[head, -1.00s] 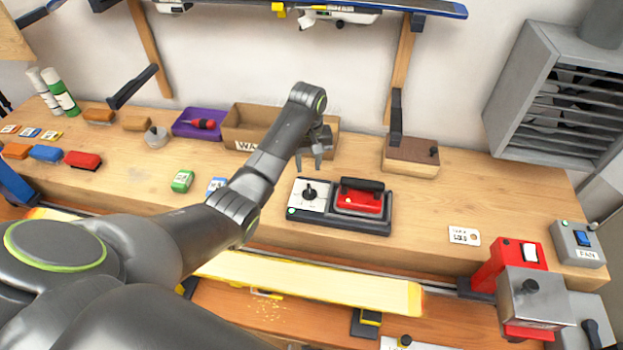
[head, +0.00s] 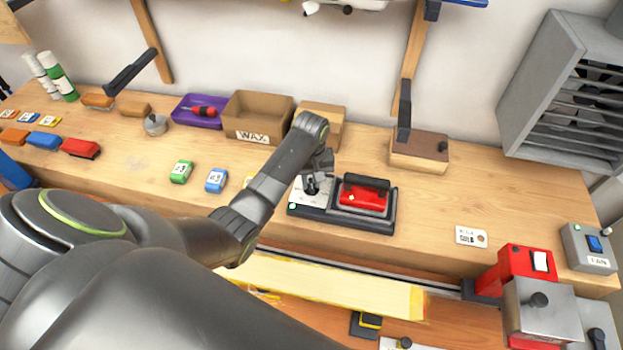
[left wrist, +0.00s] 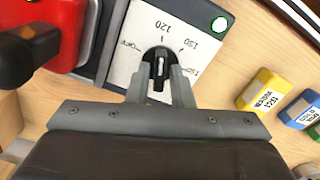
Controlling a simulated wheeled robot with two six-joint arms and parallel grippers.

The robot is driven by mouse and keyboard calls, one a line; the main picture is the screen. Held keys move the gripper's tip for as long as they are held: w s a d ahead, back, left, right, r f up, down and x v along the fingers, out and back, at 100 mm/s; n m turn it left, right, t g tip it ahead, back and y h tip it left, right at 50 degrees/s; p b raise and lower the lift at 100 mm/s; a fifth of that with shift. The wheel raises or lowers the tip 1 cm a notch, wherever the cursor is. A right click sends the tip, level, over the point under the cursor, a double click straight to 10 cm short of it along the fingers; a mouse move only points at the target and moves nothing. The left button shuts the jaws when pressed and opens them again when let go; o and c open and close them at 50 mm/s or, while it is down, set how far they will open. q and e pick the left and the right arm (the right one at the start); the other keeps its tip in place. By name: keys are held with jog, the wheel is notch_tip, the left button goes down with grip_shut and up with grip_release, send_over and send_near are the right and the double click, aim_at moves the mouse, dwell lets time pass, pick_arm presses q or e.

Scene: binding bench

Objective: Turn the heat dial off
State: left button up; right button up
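The heat dial (left wrist: 158,62) is a black knob on a white plate marked OFF, 120, 130 and 150, shown in the left wrist view. Its light pointer line runs roughly toward the picture's top, near the 120 to 130 marks. My left gripper (left wrist: 160,78) has one finger on each side of the knob; I cannot tell if both fingers press on it. In the head view my left gripper (head: 314,186) is down over the dial plate, partly hiding the dial. My right gripper is not in view.
The red iron (head: 362,194) with a black handle sits in the dark base beside the dial. Wax blocks (head: 180,171) lie to the left. The WAX box (head: 257,117) stands behind.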

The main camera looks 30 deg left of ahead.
pick_arm(q)
grip_shut()
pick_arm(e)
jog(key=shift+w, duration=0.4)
pick_arm(q)
jog(key=shift+n, duration=0.3)
jog(key=n, duration=0.5)
jog(key=shift+a, duration=0.1)
jog(key=n, duration=0.5)
jog(key=shift+n, duration=0.6)
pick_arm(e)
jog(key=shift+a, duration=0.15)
pick_arm(q)
jog(key=shift+s, duration=0.1)
jog(key=shift+o, duration=1.7)
grip_release()
